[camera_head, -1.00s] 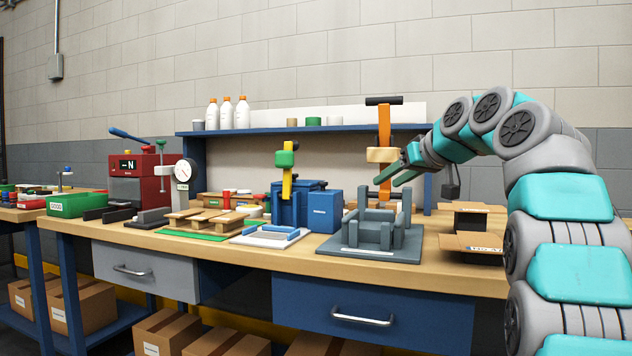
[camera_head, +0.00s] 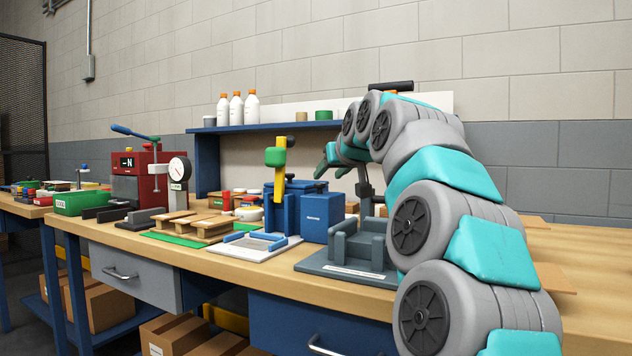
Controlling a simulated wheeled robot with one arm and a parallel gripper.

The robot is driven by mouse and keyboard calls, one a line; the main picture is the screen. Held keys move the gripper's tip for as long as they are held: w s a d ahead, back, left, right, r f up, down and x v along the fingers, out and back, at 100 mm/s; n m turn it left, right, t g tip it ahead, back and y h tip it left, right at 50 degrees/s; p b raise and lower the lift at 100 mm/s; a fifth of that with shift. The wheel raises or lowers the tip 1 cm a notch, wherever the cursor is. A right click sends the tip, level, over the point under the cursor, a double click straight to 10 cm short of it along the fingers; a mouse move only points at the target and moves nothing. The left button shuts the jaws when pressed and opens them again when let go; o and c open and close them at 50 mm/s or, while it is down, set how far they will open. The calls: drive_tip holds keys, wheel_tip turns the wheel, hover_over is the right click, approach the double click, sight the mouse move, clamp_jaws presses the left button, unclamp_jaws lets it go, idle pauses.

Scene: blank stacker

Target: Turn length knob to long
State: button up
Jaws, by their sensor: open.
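I cannot pick out a length knob for certain at this size. A red machine (camera_head: 157,178) with a black display marked "N" and a blue lever (camera_head: 133,133) stands at the left of the bench. A white round dial gauge (camera_head: 179,169) stands at its right side. A yellow post with a green block (camera_head: 275,157) rises over a blue fixture (camera_head: 284,209) in mid-bench. My gripper (camera_head: 329,171) is open and empty, with green fingers pointing left and down. It hangs above the bench, to the right of the green block and apart from it.
A grey fixture (camera_head: 350,262) sits at the front, below my gripper. A blue box (camera_head: 321,217), wooden pallets (camera_head: 195,226) and a green bin (camera_head: 82,203) crowd the bench (camera_head: 235,270). A blue shelf (camera_head: 265,127) with white bottles runs behind. My arm hides much of the right side.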

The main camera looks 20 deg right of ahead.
sight(323, 195)
drive_tip(key=x, duration=0.6)
drive_tip(key=shift+f, duration=0.1)
clamp_jaws()
idle(0.3)
